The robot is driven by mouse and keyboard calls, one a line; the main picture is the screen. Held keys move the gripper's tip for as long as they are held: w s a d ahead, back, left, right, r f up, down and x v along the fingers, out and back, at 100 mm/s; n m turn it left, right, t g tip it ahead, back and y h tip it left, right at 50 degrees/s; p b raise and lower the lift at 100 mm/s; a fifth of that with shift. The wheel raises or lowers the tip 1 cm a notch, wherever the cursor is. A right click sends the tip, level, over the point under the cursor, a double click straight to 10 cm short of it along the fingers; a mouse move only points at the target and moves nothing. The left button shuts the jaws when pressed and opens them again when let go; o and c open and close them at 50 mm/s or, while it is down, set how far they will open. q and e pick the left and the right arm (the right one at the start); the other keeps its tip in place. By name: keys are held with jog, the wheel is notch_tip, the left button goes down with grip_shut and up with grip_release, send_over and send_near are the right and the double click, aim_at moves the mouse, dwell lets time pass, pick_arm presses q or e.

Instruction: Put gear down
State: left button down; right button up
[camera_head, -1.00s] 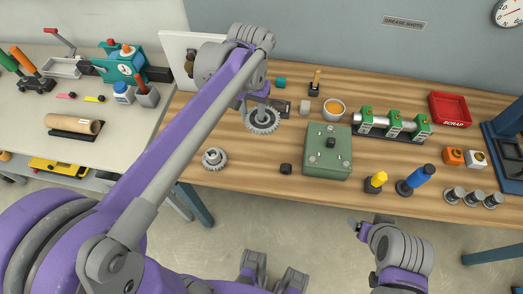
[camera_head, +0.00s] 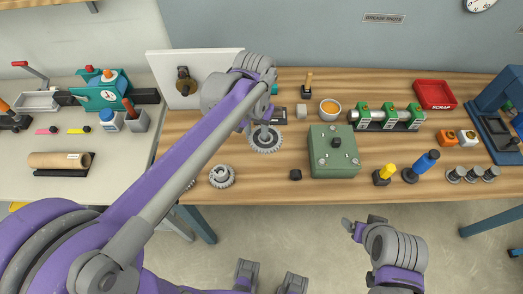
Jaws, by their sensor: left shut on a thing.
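A grey toothed gear (camera_head: 266,139) is at the wooden bench top, left of a green box. My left gripper (camera_head: 264,125) is right above it and shut on it, partly hidden by my own arm. I cannot tell whether the gear touches the bench or hangs slightly above it. A second, smaller gear (camera_head: 222,176) lies near the bench's front edge, to the lower left. My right gripper (camera_head: 348,226) is in front of the bench, away from the gears; its jaw state is unclear.
The green box (camera_head: 334,160) and a small black block (camera_head: 296,174) stand right of the gears. Behind are an orange-filled cup (camera_head: 330,108) and a green-clamped shaft (camera_head: 388,118). A red scrap tray (camera_head: 435,94) is at the back right. Bare wood lies between gear and block.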

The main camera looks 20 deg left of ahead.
pick_arm(q)
send_over(257, 155)
jog(key=shift+f, duration=3)
jog(key=shift+s+f+b, duration=0.1)
jog(key=shift+f+b, duration=0.45)
jog(key=shift+c, duration=2.2)
grip_release()
jog(key=shift+r, duration=0.1)
jog(key=shift+r+p, duration=0.3)
jog(key=shift+r, duration=0.05)
notch_tip(257, 155, up, 12)
jog(key=shift+r+p, duration=0.15)
jog(key=shift+p, duration=0.45)
